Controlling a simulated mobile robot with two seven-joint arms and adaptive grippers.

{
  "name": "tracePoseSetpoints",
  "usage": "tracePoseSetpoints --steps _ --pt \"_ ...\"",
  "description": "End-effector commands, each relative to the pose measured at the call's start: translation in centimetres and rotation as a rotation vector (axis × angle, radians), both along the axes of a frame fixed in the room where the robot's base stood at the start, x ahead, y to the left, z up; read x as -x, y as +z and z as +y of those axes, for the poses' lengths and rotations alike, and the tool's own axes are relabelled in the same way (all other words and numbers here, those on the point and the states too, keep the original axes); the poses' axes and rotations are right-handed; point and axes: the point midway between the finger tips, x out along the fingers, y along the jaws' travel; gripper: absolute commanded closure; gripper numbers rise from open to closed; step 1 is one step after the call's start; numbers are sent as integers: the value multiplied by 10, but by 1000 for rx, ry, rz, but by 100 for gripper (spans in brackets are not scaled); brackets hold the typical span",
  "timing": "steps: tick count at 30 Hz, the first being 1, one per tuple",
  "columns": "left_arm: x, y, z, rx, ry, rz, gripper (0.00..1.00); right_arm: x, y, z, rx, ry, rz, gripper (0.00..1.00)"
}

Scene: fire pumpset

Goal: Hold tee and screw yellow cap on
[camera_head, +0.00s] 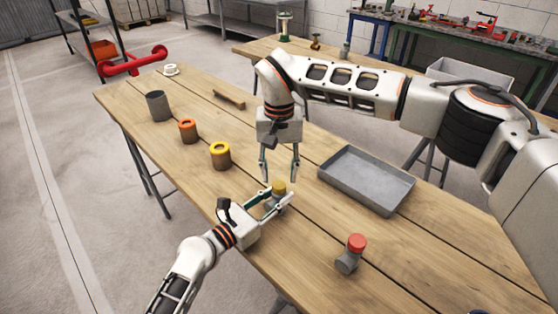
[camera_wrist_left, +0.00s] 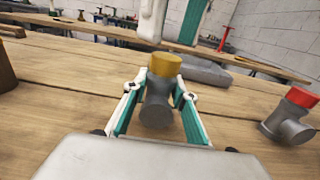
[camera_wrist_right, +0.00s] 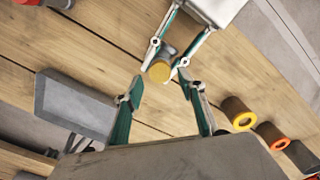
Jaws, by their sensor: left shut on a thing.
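A grey tee (camera_wrist_left: 157,112) stands upright between the fingers of my left gripper (camera_wrist_left: 155,90), which is shut on it. A yellow cap (camera_wrist_left: 165,64) sits on the tee's top; whether its thread is engaged cannot be told. The cap also shows in the head view (camera_head: 279,187) and in the right wrist view (camera_wrist_right: 159,71). My right gripper (camera_head: 280,178) points down just above the cap. Its fingers are spread and empty, and in the right wrist view (camera_wrist_right: 162,82) the cap appears between and slightly beyond the fingertips.
A tee with a red cap (camera_head: 356,243) stands to the front right. A grey tray (camera_head: 398,205) lies right of my right gripper. A yellow-rimmed pot (camera_head: 220,158), an orange-rimmed pot (camera_head: 188,132) and a grey pot (camera_head: 158,106) line the left side. A wooden bar (camera_head: 229,99) lies behind.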

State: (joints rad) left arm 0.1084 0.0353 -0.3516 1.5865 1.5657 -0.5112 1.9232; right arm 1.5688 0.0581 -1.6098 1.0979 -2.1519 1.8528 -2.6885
Motion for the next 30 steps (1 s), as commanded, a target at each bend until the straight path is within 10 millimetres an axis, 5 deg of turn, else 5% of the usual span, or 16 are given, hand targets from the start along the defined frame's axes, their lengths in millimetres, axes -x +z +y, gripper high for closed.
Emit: tracePoseSetpoints --steps 9,19,20,24,30 --pt "0 0 0 0 0 0 100 1 -33 1 -1 0 1 60" --pt "0 0 0 0 0 0 100 0 -36 0 0 0 -1 60" --pt "0 0 0 0 0 0 100 0 -36 0 0 0 -1 63" --pt "0 0 0 0 0 0 100 0 -36 0 0 0 -1 99" --pt "0 0 0 0 0 0 100 0 -36 0 0 -28 -1 100"
